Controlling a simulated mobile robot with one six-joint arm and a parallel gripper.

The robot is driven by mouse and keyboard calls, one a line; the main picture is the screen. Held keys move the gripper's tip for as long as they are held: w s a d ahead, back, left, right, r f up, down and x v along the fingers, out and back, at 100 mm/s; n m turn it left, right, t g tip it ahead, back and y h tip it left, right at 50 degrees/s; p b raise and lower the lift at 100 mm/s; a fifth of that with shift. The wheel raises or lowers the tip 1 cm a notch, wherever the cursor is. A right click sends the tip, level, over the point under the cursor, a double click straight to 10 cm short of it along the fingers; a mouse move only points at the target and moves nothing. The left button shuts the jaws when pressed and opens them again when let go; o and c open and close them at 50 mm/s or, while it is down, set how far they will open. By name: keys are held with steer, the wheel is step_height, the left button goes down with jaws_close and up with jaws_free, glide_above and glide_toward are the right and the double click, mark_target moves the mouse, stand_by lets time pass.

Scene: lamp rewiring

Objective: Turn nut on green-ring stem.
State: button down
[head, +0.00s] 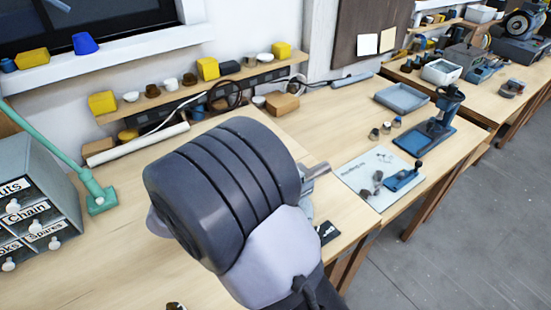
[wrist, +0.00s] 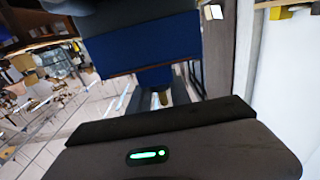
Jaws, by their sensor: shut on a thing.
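My gripper (head: 318,174) shows only in part in the head view, as grey metal fingers past the right side of my large dark wrist. In the wrist view my gripper (wrist: 157,98) is shut on a small brass-coloured piece (wrist: 163,99). I cannot tell whether this piece is the nut or a stem. No green ring can be made out in either view. Several small dark cylinders (head: 374,134) stand on the bench to the right, one with a blue top. My wrist hides the bench around the gripper in the head view.
A pale mat (head: 358,177) with dark parts and a blue fixture (head: 405,179) lies right of the gripper. A blue stand (head: 438,125) and a grey-blue tray (head: 401,97) are behind. A green lamp (head: 97,192) and labelled drawers (head: 35,190) stand at left.

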steer(key=m+g+h+p, duration=0.1)
steer(key=m+g+p, duration=0.1)
steer(key=g, duration=0.1)
steer(key=shift+r+h, duration=0.3)
steer(key=shift+h, duration=0.1)
steer(key=m+g+p, duration=0.1)
steer(key=p, duration=0.2)
steer(key=shift+r+h, duration=0.1)
steer(key=shift+h, duration=0.2)
steer(key=shift+m+g+p, duration=0.3)
steer(key=shift+g+p, duration=0.3)
steer(key=shift+p, duration=0.2)
steer(key=shift+f+p, duration=0.3)
steer(key=c, duration=1.2)
jaws_free()
